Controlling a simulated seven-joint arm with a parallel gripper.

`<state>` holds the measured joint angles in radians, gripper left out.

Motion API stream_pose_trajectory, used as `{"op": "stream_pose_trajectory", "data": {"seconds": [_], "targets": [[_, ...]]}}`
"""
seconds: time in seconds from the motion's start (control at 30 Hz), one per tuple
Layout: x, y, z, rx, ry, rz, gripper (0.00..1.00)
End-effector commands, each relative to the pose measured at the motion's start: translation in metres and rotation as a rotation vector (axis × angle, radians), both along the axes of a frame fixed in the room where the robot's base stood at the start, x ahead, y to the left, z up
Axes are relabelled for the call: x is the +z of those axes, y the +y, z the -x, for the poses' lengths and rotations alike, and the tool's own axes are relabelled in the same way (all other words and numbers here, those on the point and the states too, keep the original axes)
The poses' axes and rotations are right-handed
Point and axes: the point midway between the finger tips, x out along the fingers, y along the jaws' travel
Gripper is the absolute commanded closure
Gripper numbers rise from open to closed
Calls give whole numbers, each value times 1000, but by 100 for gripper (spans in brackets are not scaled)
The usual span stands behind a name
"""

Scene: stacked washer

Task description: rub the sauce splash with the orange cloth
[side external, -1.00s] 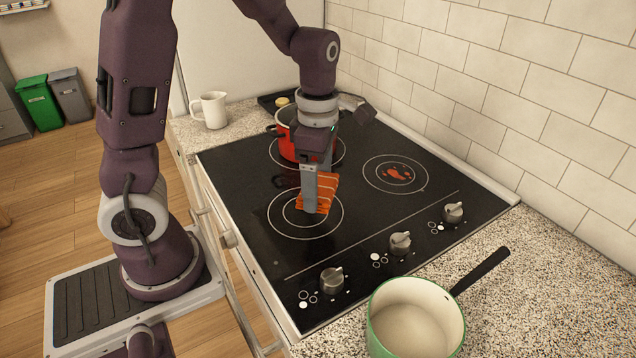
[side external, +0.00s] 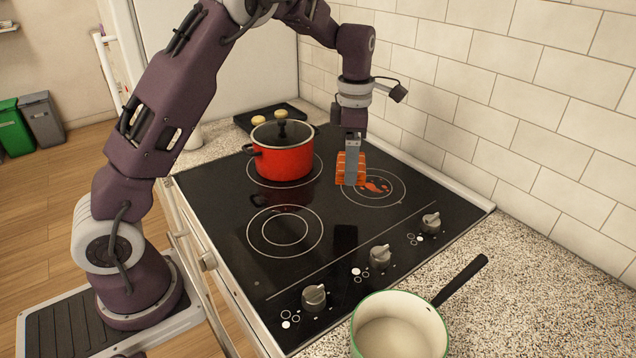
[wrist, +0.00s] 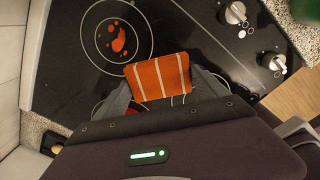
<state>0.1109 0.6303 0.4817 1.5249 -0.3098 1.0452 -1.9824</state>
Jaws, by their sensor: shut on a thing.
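The orange cloth (side external: 341,170) with pale stripes hangs from my gripper (side external: 351,178), which is shut on it. The cloth also shows between the fingers in the wrist view (wrist: 158,77). The sauce splash (side external: 377,186) is an orange-red patch with small spots inside the right rear burner ring of the black cooktop. In the side view the cloth is just left of the splash, over the ring's left edge. In the wrist view the splash (wrist: 118,40) lies apart from the cloth, beyond it. I cannot tell whether the cloth touches the glass.
A red lidded pot (side external: 283,160) stands on the rear left burner, left of my gripper. Knobs (side external: 380,257) line the cooktop's right side. A green-rimmed saucepan (side external: 400,328) sits on the speckled counter in front. A tiled wall (side external: 470,90) rises behind. The front burner (side external: 284,232) is clear.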

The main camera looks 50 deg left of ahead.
Motion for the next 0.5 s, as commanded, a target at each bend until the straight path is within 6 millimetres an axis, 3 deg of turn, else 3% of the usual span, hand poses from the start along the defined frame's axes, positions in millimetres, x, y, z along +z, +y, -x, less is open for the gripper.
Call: {"op": "stream_pose_trajectory", "data": {"seconds": [0.03, 0.1, 0.2, 0.3, 0.5], "targets": [[-2, 1, -24, -2, -3, -4, 61], [-4, -1, -52, -12, -2, -2, 61], [-9, -9, -80, -38, 2, 3, 61], [-14, -18, -96, -67, 9, 8, 61], [-19, -27, -106, -98, 17, 15, 61]]}}
